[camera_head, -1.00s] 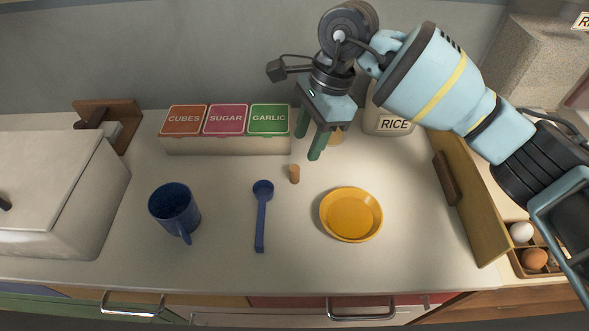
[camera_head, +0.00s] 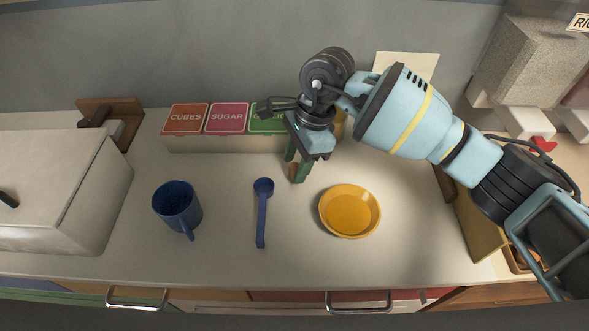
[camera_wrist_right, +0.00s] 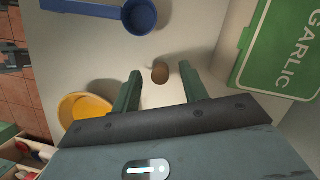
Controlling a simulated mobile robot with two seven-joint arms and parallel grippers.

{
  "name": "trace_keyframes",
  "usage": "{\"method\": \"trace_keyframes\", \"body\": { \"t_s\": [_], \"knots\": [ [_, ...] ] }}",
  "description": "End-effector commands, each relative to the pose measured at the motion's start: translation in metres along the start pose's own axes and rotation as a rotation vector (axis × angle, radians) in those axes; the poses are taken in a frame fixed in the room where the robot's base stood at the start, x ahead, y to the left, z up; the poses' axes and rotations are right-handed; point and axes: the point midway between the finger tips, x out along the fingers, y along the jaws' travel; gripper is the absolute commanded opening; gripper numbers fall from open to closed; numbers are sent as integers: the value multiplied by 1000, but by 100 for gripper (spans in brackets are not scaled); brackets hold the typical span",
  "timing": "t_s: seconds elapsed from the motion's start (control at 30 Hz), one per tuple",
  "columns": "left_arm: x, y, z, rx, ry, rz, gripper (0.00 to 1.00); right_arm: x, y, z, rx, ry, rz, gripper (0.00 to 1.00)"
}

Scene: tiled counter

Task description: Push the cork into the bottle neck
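The cork (camera_head: 293,171) is a small brown cylinder on the counter, partly hidden by my right gripper in the head view. In the right wrist view the cork (camera_wrist_right: 160,72) shows between the fingertips and a little beyond them, with a gap on each side. My right gripper (camera_head: 297,170) is open, pointing down just above the counter; its fingers also show in the right wrist view (camera_wrist_right: 161,82). No bottle can be made out clearly; a tan thing (camera_head: 339,127) is mostly hidden behind my right gripper. My left gripper is not in view.
A blue spoon (camera_head: 261,215) and a yellow dish (camera_head: 350,211) lie in front of the cork. A blue mug (camera_head: 177,208) stands at left. The box with coloured lids (camera_head: 227,118) is close behind my gripper. Clear counter lies between mug and spoon.

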Motion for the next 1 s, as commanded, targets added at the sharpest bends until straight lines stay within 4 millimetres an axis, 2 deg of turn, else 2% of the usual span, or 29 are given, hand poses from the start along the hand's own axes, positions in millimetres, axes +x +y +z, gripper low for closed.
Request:
{"method": "trace_keyframes", "body": {
  "t_s": [0.03, 0.3, 0.33, 0.77, 0.87, 1.0],
  "knots": [
    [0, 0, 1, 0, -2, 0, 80, 0, 0, 0, 0, 0, 0, 37],
    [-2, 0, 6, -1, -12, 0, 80, 0, 0, 0, 0, 0, 0, 2],
    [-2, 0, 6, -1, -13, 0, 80, 0, 0, 0, 0, 0, 0, 0],
    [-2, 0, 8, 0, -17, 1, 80, -4, 0, 1, -1, 0, -1, 0],
    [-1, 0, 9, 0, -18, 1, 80, -10, -1, 2, -1, 0, -1, 0],
    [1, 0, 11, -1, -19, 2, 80, -28, -1, 7, -1, -1, -3, 0]
  ]
}}
